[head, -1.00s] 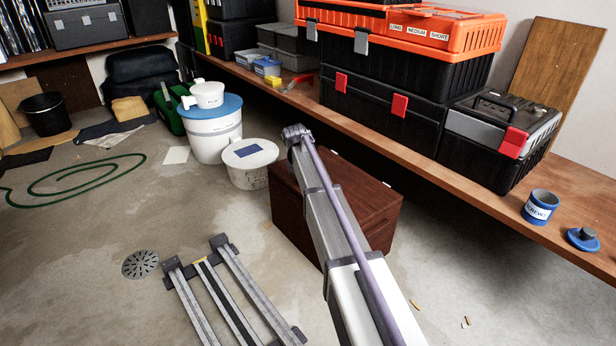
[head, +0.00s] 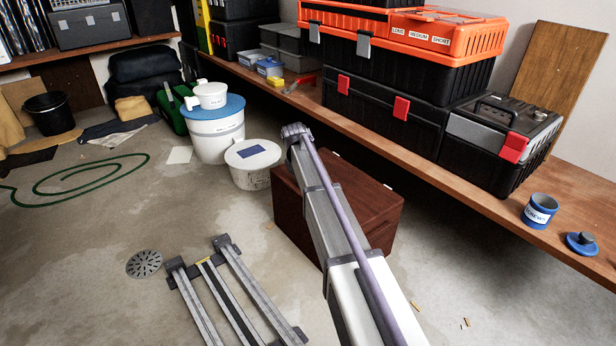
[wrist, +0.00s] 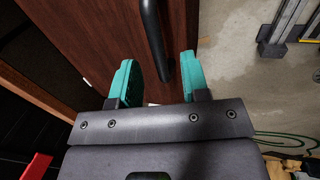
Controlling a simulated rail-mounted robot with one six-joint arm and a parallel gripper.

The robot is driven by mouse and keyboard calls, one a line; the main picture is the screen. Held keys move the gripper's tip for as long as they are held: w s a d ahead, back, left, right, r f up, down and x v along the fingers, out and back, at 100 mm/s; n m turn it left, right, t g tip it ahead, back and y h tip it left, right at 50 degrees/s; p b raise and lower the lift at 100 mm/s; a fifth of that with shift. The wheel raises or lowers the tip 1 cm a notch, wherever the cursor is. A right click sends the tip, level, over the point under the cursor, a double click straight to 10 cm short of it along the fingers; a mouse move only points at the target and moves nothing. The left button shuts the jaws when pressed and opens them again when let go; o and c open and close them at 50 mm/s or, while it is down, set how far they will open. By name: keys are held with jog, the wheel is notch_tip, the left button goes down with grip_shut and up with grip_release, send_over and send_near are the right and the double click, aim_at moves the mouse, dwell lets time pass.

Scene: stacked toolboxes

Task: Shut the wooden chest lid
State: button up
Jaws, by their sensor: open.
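The dark red-brown wooden chest (head: 375,200) stands on the floor under the bench edge, partly hidden behind my arm in the head view. Its top looks flat and level, with small light fittings along the edge near the bench. I cannot tell whether a small gap is left under the lid. In the wrist view, the chest's wooden surface (wrist: 95,35) carries a dark bar handle (wrist: 151,30). My gripper (wrist: 158,65) is open, its two teal fingers on either side of the handle's end. Contact cannot be told. The head view hides the fingers behind the arm.
The wooden bench (head: 450,180) runs above the chest's far side, with orange and black toolboxes (head: 400,55) on it. A white tub (head: 250,175) stands close left of the chest. Metal rails (head: 235,295) lie on the floor in front.

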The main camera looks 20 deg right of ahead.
jog(key=p+v, duration=0.6)
jog(key=v, duration=0.2)
